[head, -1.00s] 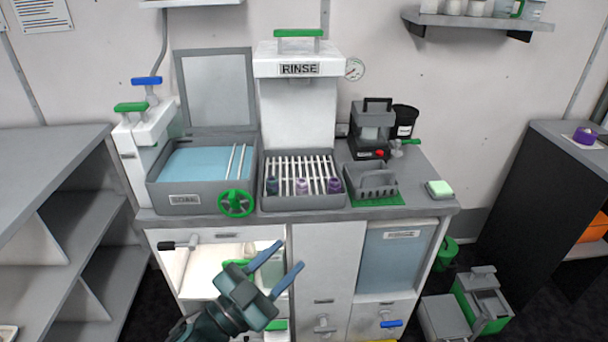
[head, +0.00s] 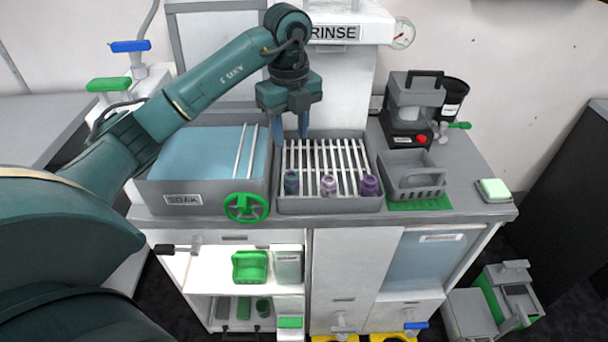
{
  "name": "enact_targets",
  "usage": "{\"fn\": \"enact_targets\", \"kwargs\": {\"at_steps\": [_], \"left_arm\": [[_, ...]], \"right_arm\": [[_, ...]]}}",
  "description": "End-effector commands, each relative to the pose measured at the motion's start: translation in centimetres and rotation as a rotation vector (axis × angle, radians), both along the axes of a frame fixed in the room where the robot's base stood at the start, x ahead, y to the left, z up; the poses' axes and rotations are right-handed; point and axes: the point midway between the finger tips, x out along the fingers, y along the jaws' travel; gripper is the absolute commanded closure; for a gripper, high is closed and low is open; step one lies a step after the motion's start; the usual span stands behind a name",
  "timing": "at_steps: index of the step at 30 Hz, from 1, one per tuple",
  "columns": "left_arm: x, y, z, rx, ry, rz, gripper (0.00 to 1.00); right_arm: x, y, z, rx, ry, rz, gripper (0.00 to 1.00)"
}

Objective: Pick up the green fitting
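My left gripper (head: 290,132) points down above the back left of the rinse basin. Its two blue fingers are apart with nothing between them. It appears higher in the picture than the green fitting and does not touch it. My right gripper is not in view.
The soak basin (head: 210,202) with its green wheel (head: 245,207) lies left, under my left arm. A grey caddy (head: 412,178) and a black and grey device (head: 412,105) stand right. The rinse tower (head: 341,90) rises behind the rack.

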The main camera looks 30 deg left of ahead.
Motion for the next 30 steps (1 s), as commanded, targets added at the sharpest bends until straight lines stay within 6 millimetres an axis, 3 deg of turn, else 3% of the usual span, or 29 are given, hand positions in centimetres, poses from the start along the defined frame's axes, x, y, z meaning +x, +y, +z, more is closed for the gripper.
{"fn": "enact_targets", "kwargs": {"at_steps": [9,30], "left_arm": [[-0.1,0.0,-5.8,0.0,0.007,-0.001,0.61],[-0.1,-0.2,-12.8,-0.001,0.002,-0.004,0.61]], "right_arm": [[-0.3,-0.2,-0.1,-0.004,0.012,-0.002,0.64],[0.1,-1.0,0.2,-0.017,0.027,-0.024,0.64]]}}
